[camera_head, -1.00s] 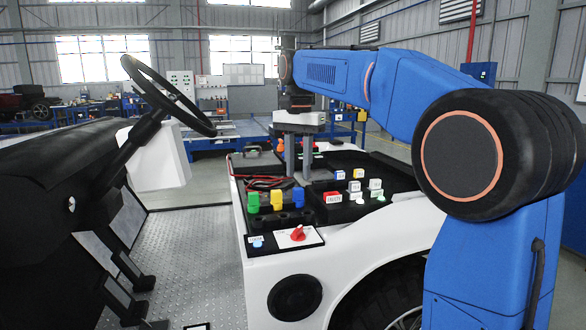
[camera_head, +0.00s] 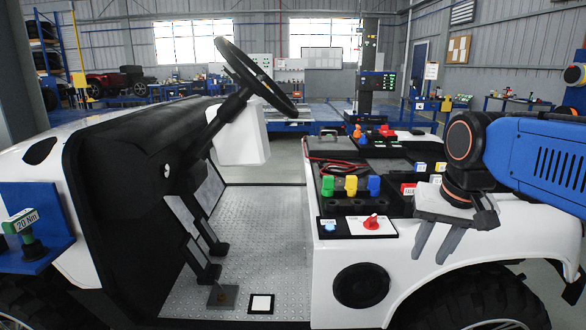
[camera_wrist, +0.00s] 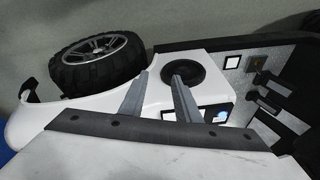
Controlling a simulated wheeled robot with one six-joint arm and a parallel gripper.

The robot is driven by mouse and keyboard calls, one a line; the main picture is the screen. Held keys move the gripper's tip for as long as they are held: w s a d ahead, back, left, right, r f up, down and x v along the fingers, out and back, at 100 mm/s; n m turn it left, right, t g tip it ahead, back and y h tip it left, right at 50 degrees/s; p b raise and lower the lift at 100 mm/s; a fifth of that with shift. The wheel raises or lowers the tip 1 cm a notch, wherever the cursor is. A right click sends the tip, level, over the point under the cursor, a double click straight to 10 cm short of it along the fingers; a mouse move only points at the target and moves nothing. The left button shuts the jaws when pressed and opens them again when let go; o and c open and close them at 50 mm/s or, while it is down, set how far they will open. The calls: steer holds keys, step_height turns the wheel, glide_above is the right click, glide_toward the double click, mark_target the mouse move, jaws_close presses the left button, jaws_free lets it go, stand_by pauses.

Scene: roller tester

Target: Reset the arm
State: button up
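My gripper (camera_head: 437,242) hangs from my blue arm at the right of the head view, in front of the white vehicle's side panel. Its two grey fingers point down and are apart, with nothing between them. In the wrist view the fingers (camera_wrist: 155,98) also stand apart and empty, over the white body near the round black speaker (camera_wrist: 182,74). The arm itself is bent and reaches in from the right edge of the head view; its lower links are out of view.
A control panel with a red knob (camera_head: 372,222) and several coloured plugs (camera_head: 351,186) lie left of my gripper. A steering wheel (camera_head: 256,77) and pedals (camera_head: 208,272) are further left. A wheel (camera_wrist: 100,61) is below.

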steer(key=s+d+f+n+t, duration=0.1)
steer(key=s+f+n, duration=0.2)
steer(key=s+f, duration=0.8)
steer(key=shift+d+f+t, duration=0.2)
steer(key=shift+f+t, duration=0.1)
steer(key=shift+f, duration=0.55)
